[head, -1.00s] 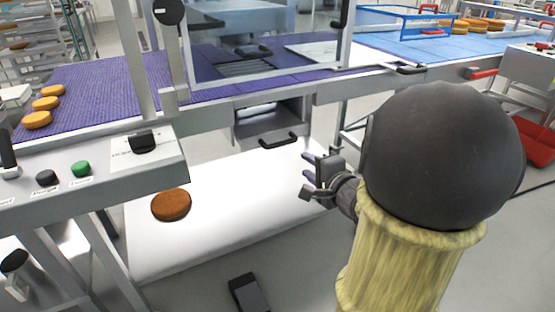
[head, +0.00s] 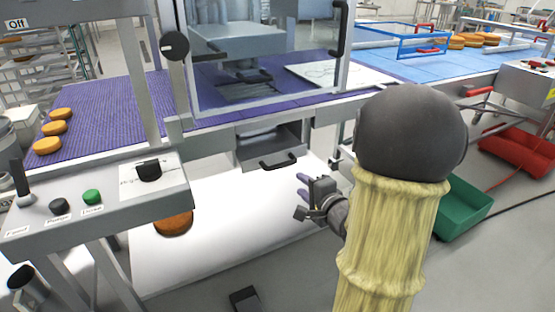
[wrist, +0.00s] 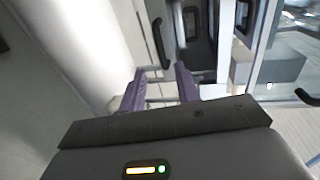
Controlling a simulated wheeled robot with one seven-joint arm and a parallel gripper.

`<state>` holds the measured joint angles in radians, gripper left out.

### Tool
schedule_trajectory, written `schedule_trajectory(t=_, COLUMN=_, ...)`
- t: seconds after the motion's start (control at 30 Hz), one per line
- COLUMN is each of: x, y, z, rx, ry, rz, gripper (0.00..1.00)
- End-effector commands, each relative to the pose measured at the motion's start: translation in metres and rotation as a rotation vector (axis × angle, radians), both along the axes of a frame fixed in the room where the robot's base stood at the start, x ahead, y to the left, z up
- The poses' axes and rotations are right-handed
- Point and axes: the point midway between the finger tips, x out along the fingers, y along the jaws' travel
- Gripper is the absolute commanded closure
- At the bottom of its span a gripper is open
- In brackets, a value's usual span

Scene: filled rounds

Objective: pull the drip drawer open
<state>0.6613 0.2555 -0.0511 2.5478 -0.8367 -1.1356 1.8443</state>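The drip drawer (head: 272,150) is a grey box under the purple belt, below the clear-fronted machine. Its black bar handle (head: 279,164) faces me. In the wrist view a black handle (wrist: 161,43) shows beyond the fingertips, slightly left of centre. My gripper (head: 303,188) is to the right of and nearer than the drawer handle, over the white board, and apart from the handle. In the wrist view its two purple fingers (wrist: 158,88) stand apart with nothing between them.
A white board (head: 215,245) lies below the drawer with a brown round (head: 173,223) on it. A control panel (head: 95,205) with knobs juts in at the left.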

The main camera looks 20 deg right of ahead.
Motion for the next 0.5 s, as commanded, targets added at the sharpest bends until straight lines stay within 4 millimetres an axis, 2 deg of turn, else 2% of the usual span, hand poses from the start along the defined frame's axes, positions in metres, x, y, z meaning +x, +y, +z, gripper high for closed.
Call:
schedule_trajectory(t=0.27, x=0.008, y=0.001, z=0.001, rx=-0.004, ry=0.007, rz=-0.007, gripper=0.68)
schedule_trajectory(t=0.5, x=0.051, y=0.003, z=-0.015, rx=-0.008, ry=0.004, rz=-0.005, gripper=0.68)
